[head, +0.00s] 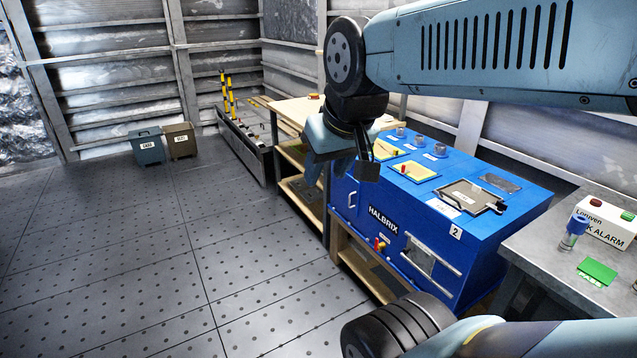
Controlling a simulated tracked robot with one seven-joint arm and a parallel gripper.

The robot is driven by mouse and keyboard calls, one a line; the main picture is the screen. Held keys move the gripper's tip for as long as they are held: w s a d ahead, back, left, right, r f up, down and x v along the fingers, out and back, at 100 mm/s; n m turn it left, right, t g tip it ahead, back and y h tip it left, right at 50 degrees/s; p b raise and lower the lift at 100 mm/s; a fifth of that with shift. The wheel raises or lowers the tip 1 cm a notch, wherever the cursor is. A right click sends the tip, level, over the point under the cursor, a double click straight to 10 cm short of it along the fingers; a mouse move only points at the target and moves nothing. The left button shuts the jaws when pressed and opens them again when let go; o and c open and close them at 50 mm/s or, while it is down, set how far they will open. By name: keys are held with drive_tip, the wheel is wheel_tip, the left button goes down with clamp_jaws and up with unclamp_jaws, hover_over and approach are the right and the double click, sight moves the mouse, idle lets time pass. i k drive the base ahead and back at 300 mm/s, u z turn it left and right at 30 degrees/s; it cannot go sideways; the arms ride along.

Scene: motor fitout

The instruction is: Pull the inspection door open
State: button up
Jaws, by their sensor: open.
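A blue machine (395,235) marked HALBRIX stands on a wooden bench at right of centre. Its front has a small upright handle (352,199) at the left end and a framed panel with a pale bar (431,262) at the right. A grey plate with a handle (468,196) lies on its top. No label tells which of these is the inspection door; no door stands visibly ajar. My gripper (345,165) is open and empty, pointing down. In the picture it overlaps the machine's far left end; I cannot tell its distance from it.
A red-and-yellow knob (380,245) sits low on the machine's front. Yellow-edged trays (413,171) and round fittings are on its top. At right, a grey table (572,243) holds an alarm box (608,222) and a green block (597,271).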

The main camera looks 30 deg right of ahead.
sight(349, 188)
drive_tip(key=z, duration=0.05)
drive_tip(key=k, duration=0.65)
drive_tip(key=u, duration=0.15)
drive_tip(key=i, duration=1.5)
drive_tip(key=z, duration=0.65)
